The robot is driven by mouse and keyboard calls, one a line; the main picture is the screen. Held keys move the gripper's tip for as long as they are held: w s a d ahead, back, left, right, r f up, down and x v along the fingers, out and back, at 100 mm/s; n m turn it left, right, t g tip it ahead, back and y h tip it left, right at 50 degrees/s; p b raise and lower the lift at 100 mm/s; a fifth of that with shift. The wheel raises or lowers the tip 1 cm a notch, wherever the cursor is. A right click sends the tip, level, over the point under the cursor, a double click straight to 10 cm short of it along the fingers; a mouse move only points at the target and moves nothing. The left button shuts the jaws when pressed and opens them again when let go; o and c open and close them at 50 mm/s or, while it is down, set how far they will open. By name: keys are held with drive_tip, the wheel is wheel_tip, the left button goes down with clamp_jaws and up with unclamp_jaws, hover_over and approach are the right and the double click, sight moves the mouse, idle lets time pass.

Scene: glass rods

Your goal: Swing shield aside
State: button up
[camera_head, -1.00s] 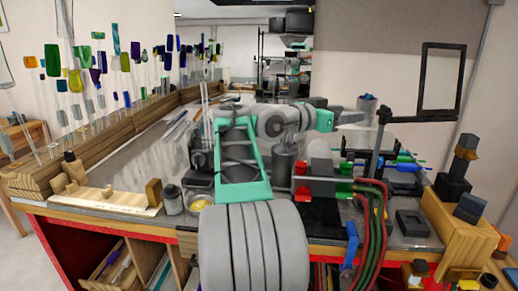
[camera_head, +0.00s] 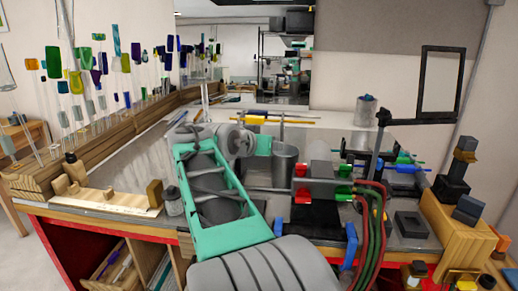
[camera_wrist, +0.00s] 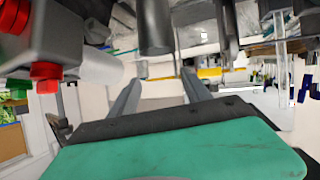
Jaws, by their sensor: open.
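The shield (camera_head: 422,80) is a black rectangular frame with a see-through middle. It stands upright at the right of the bench in the head view, on a jointed black arm (camera_head: 382,120) above the torch hoses. My gripper's turquoise body (camera_head: 263,145) is well left of the shield, behind the torch and beside a grey cup (camera_head: 284,164); its fingertips are hard to make out there. In the wrist view my gripper (camera_wrist: 161,88) has two grey fingers spread apart with nothing between them. I cannot make out the shield in the wrist view.
A torch with red knobs (camera_head: 301,184) and red and green hoses (camera_head: 375,220) stands between my arm and the shield. It looms close at upper left in the wrist view (camera_wrist: 46,78). Coloured rods (camera_head: 400,168) lie below the shield. A grey canister (camera_head: 365,110) stands behind.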

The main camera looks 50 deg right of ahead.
drive_tip(key=shift+w+a+f+n+y, duration=0.2)
drive_tip(key=shift+w+a+f, duration=0.1)
drive_tip(key=shift+a, duration=0.15)
drive_tip(key=shift+w+a+f+n+y, duration=0.1)
drive_tip(key=shift+w+a+f+n, duration=0.1)
drive_tip(key=shift+w+a, duration=0.15)
drive_tip(key=shift+a+t, duration=0.15)
drive_tip(key=shift+t, duration=0.15)
